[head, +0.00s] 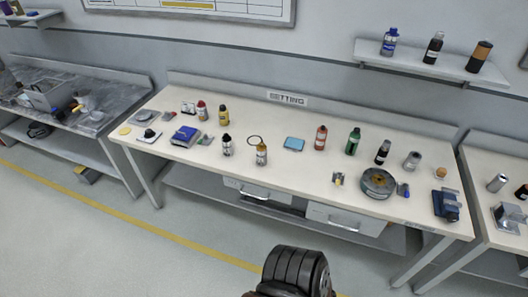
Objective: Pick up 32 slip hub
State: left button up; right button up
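I cannot tell for sure which thing is the 32 slip hub; no readable label names it. A round dark grey metal part with a brownish centre (378,184) lies on the right half of the long table marked SETTING (306,178). A small metal and yellow piece (338,179) lies to its left. A small dark blue item (403,190) lies close to its right. Neither of my grippers shows clearly. A dark ribbed shape at the bottom edge may be part of me.
Several bottles stand along the table, among them a green one (353,142) and a red one (321,138). A blue device (446,205) sits at the right end. A wall shelf (420,62) hangs above. The floor in front (120,240) is clear.

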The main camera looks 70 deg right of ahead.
aim_at(262, 157)
jog(key=z, duration=0.8)
jog(key=i, duration=0.85)
jog(key=z, duration=1)
